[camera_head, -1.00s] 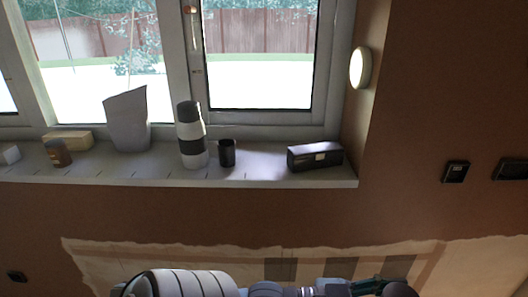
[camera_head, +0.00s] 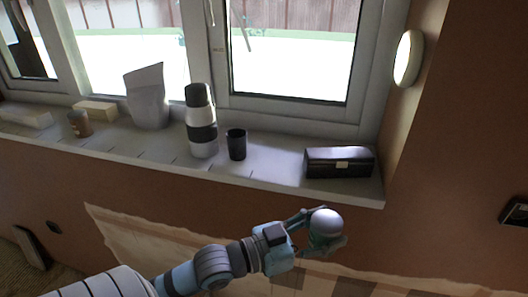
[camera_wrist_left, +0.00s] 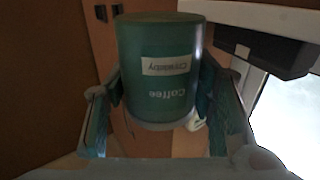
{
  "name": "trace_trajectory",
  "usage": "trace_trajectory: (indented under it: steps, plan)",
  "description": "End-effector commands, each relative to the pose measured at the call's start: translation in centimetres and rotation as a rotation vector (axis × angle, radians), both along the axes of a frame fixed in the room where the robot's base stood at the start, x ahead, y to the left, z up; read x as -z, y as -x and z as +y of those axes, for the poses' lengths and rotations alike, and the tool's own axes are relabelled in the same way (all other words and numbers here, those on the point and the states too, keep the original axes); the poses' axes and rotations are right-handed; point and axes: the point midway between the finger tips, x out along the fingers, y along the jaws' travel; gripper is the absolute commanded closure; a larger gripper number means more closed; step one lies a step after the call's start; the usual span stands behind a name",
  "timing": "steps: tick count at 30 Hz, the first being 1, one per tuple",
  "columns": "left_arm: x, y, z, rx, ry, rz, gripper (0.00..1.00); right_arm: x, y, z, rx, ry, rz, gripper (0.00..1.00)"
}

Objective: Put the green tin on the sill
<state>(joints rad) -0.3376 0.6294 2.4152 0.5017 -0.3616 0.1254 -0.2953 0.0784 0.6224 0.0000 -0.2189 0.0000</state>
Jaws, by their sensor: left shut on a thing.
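The green tin (camera_wrist_left: 160,70) fills the middle of the left wrist view, with "Coffee" lettering upside down on its side. In the head view the tin (camera_head: 326,224) shows a pale round end. My left gripper (camera_head: 318,232) is shut on the tin and holds it in front of the wall, below the sill's right part. Its fingers (camera_wrist_left: 160,115) lie on both sides of the tin. The sill (camera_head: 262,178) runs under the window, above the gripper in the picture. My right gripper is not in view.
On the sill stand a black box (camera_head: 339,162), a dark cup (camera_head: 236,144), a striped bottle (camera_head: 201,120), a grey bag-like vessel (camera_head: 147,97), a brown jar (camera_head: 80,123) and pale blocks. Bare sill shows between cup and black box. A round lamp (camera_head: 408,58) is on the wall at right.

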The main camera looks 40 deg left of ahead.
Motion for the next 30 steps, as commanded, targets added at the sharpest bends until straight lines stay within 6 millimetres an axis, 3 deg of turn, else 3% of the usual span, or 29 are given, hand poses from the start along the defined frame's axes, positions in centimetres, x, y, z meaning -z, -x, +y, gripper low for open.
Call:
trace_trajectory:
  steps: [5, 9, 12, 15, 18, 21, 23, 26, 30]
  plan:
    - [-4.7, -7.2, 5.0, -0.199, -0.002, -0.019, 0.85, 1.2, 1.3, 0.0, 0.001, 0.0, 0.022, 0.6]
    - [-11.1, -11.5, 11.0, -0.439, 0.004, -0.019, 0.85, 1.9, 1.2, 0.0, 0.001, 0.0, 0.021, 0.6]
    - [-15.5, -13.2, 16.0, -0.645, 0.01, -0.013, 0.85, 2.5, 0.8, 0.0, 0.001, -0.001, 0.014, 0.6]
    - [-18.6, -13.7, 20.5, -0.84, 0.008, -0.006, 0.85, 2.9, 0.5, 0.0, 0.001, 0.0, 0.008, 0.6]
    - [-20.7, -13.4, 23.6, -0.99, 0.003, -0.001, 0.85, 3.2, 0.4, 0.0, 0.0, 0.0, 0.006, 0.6]
    - [-21.8, -12.8, 25.3, -1.076, -0.001, 0.001, 0.85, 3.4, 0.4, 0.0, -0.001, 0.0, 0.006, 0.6]
    - [-21.5, -12.7, 25.7, -1.1, -0.005, 0.004, 0.85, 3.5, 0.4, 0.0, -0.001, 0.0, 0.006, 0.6]
    - [-19.3, -12.6, 25.8, -1.107, -0.01, 0.006, 0.85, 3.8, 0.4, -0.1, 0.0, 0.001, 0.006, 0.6]
    - [-14.5, -12.6, 25.7, -1.104, -0.011, 0.007, 0.85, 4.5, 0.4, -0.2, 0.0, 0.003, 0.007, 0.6]
